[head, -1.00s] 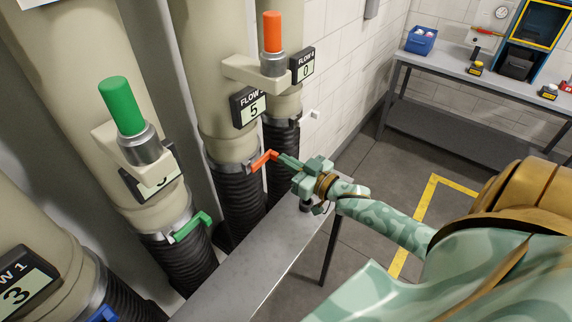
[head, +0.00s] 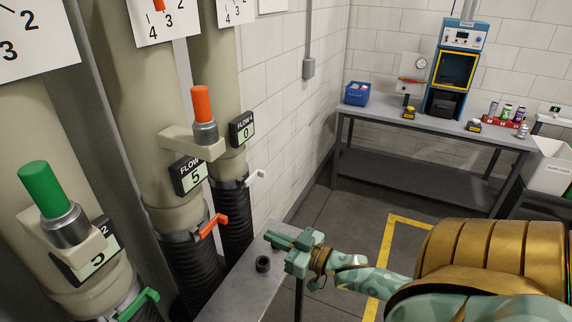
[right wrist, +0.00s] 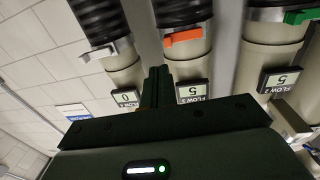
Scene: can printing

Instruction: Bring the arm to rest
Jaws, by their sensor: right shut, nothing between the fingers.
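My right gripper (head: 279,240) is shut and empty. It hangs over the grey ledge in front of the pipes, apart from the orange lever (head: 213,225) on the FLOW 3 pipe. In the right wrist view the shut fingers (right wrist: 157,86) stand in the middle, with the orange lever (right wrist: 183,37) above and beyond them. My right arm (head: 375,277) reaches in from the lower right in the head view. My left gripper is not in view.
Several beige pipes with black hoses stand at left, with green (head: 139,305) and white (head: 255,178) levers. A small black cylinder (head: 263,264) sits on the ledge (head: 238,288). Open floor lies between.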

